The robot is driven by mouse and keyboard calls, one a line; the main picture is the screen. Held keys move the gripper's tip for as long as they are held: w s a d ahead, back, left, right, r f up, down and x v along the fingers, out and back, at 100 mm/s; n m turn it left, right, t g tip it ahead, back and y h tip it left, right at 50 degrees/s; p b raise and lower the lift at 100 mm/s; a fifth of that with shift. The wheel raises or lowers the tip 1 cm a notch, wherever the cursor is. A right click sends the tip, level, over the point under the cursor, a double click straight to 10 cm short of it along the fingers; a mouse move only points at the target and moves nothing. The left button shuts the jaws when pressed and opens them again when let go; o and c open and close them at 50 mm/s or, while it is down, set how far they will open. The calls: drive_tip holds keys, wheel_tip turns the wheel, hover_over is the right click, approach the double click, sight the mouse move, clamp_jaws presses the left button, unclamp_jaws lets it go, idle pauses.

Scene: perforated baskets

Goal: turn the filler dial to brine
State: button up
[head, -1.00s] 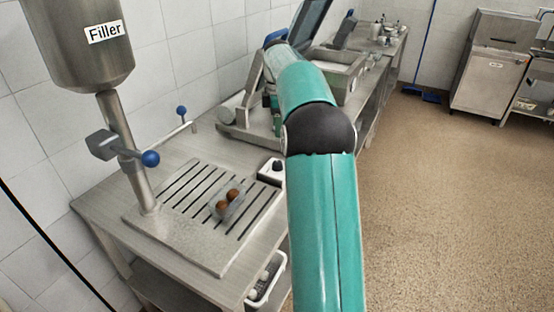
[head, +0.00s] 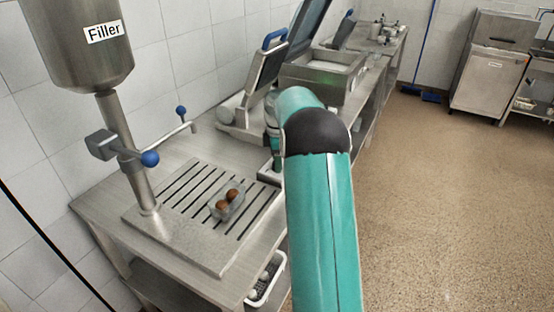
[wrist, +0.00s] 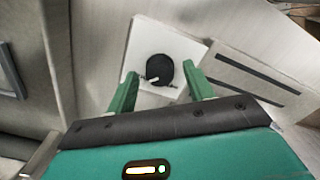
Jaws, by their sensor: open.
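The filler (head: 80,62) is a steel hopper with a "Filler" label at the upper left of the head view. In the wrist view, the dial (wrist: 160,69) is a round black knob with a short white mark at its lower left. It sits on a white plate (wrist: 138,54); I cannot read any marking there. My gripper (wrist: 160,90) is open, with one green finger on each side of the dial's near edge. It holds nothing, and I cannot tell whether either finger touches the knob. In the head view my arm hides the dial.
A slotted drain plate (head: 190,235) lies under the filler, with a small clear tray (head: 226,207) of brown round items on it. A blue-ended lever (head: 150,158) sticks out from the filler's pipe. A press (head: 262,88) and a steel basin (head: 325,72) stand farther along the counter.

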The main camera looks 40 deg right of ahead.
drive_tip(key=c, duration=1)
drive_tip(key=shift+o, duration=0.2)
drive_tip(key=shift+m, duration=0.3)
drive_tip(key=m, duration=0.3)
drive_tip(key=shift+m, duration=0.3)
drive_tip(key=m, duration=1.3)
drive_tip(key=shift+r+m, duration=0.1)
drive_tip(key=shift+m, duration=0.3)
